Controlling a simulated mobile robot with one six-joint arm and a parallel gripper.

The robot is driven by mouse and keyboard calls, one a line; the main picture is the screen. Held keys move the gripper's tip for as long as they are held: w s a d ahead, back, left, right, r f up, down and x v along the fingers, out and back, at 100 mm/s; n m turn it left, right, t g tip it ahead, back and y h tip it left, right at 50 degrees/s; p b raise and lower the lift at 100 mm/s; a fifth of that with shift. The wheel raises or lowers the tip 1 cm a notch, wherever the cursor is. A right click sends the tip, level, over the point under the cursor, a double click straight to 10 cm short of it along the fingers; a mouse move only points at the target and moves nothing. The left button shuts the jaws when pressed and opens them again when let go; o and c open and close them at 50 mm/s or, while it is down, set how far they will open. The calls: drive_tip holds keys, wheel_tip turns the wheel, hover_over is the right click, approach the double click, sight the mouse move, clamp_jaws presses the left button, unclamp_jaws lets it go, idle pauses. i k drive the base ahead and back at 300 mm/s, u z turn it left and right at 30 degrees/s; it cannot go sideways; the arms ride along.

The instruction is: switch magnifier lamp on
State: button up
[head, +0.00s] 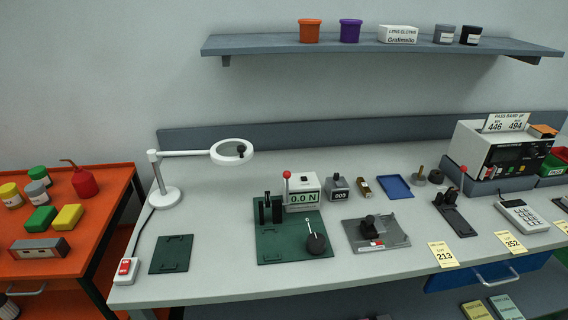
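The white magnifier lamp (166,192) stands at the left end of the grey bench. Its arm reaches right to a ring-shaped head (232,152), with a small dark knob showing at the ring. No clear glow shows at the ring. A white switch box with a red rocker (126,268) lies at the bench's front left corner. The rocker's position is too small to tell. My gripper is not in view.
A dark green mat (171,254) lies right of the switch box. A force gauge stand with a "0.0 N" display (303,198) is further right. An orange cart (110,185) with cans and blocks stands left of the bench. A shelf (380,45) hangs above.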

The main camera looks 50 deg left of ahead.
sight(123, 269)
drive_tip(key=u, duration=2.8)
drive_tip(key=k, duration=0.85)
drive_tip(key=z, duration=0.05)
drive_tip(key=i, duration=0.85)
drive_tip(key=u, duration=0.1)
